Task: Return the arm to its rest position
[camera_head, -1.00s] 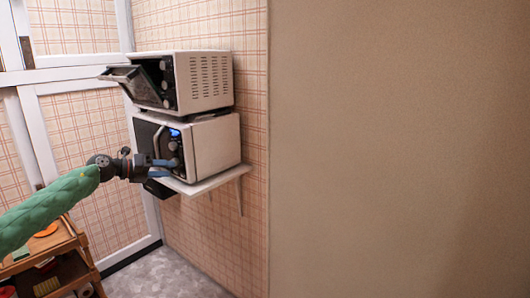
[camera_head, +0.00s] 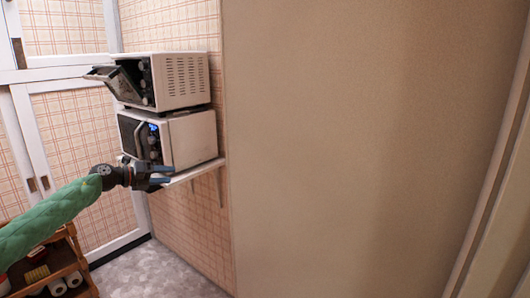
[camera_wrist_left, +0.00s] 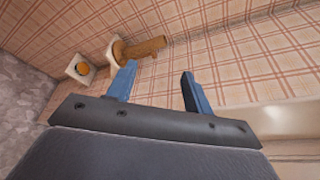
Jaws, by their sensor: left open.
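My left arm (camera_head: 50,217), in a green sleeve, reaches in from the left in the head view. My left gripper (camera_head: 168,175) is open and empty, in front of the lower appliance and close to the shelf edge. The left wrist view shows its two blue fingers (camera_wrist_left: 157,85) spread apart with nothing between them. My right gripper is not in view.
A white microwave (camera_head: 190,138) stands on a wall shelf (camera_head: 203,170). A toaster oven (camera_head: 180,80) with its door (camera_head: 115,80) open sits on top. A wooden cart (camera_head: 62,262) stands at the lower left. A bare wall (camera_head: 360,150) fills the right.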

